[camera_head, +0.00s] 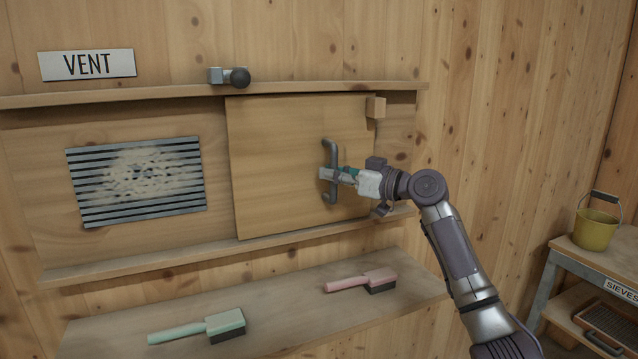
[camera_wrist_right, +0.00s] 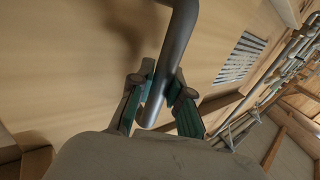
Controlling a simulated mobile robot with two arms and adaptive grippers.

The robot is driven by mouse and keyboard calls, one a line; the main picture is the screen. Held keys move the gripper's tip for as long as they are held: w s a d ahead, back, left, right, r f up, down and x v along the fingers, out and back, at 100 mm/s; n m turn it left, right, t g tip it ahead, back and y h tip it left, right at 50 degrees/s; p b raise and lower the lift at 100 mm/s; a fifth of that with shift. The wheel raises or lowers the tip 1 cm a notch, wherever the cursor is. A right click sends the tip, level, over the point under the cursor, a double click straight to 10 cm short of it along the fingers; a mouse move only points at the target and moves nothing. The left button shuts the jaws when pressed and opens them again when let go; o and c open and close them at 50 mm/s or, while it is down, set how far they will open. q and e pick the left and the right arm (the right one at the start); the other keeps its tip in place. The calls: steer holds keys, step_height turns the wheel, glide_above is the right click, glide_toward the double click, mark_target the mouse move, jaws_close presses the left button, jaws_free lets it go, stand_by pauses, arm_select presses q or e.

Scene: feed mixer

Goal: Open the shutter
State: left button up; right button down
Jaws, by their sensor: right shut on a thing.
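The shutter (camera_head: 275,150) is a flat wooden panel between an upper and a lower rail, to the right of the vent grille (camera_head: 137,181). The grille is uncovered, with pale dust over its slats. A dark vertical handle (camera_head: 331,151) is on the shutter's right part. My right gripper (camera_head: 338,175) is at this handle. In the right wrist view the handle (camera_wrist_right: 175,60) stands between the two fingers (camera_wrist_right: 158,100), which are shut on it. My left gripper is not in view.
A latch with a dark round knob (camera_head: 238,77) sits on the upper rail (camera_head: 180,94). A wooden block (camera_head: 375,107) is at the shutter's upper right corner. Green (camera_head: 205,326) and pink (camera_head: 362,281) brushes lie on the shelf below. A yellow bucket (camera_head: 594,230) stands at the right.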

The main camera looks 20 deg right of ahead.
steer(key=shift+d, duration=0.2)
steer(key=c, duration=1.1)
jaws_free()
steer(key=v, duration=1.2)
steer(key=shift+f, duration=0.1)
